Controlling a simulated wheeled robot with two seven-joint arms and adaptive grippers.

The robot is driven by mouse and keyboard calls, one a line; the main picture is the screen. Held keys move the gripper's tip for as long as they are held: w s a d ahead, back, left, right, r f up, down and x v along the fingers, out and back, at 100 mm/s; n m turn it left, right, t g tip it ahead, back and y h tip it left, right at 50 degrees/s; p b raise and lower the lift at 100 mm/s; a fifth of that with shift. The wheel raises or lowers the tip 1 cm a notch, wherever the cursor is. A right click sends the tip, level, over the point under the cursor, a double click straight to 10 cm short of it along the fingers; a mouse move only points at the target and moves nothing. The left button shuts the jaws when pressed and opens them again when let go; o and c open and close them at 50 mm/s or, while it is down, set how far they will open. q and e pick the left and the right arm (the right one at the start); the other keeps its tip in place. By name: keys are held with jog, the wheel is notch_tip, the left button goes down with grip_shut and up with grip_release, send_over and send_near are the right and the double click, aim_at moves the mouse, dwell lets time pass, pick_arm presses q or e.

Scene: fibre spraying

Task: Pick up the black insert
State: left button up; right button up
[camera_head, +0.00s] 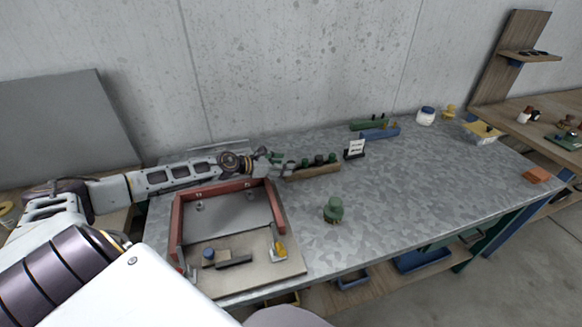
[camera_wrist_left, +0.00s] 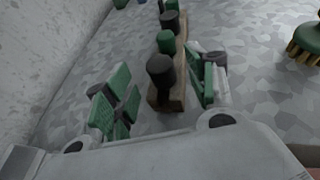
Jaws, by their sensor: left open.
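A wooden rack (camera_head: 314,172) on the metal table holds a row of black and green inserts, and the rack also shows in the left wrist view (camera_wrist_left: 178,92). The nearest black insert (camera_wrist_left: 161,72) stands upright at the rack's near end, with a green insert (camera_wrist_left: 166,42) and another black insert (camera_wrist_left: 170,22) behind it. My left gripper (camera_head: 279,161) is open at the left end of the rack. In the left wrist view its green-padded fingers (camera_wrist_left: 160,98) are spread on either side of the near end, apart from the black insert. My right gripper is not in view.
A red-framed tray (camera_head: 178,222) lies below my left arm. A small sign (camera_head: 355,149) and a blue block (camera_head: 380,133) stand beyond the rack. The table's right half is mostly clear.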

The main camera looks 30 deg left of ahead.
pick_arm(q)
jog(key=shift+p+x, duration=0.35)
jog(key=shift+x, duration=0.75)
jog(key=shift+c, duration=0.5)
jog(key=c, duration=1)
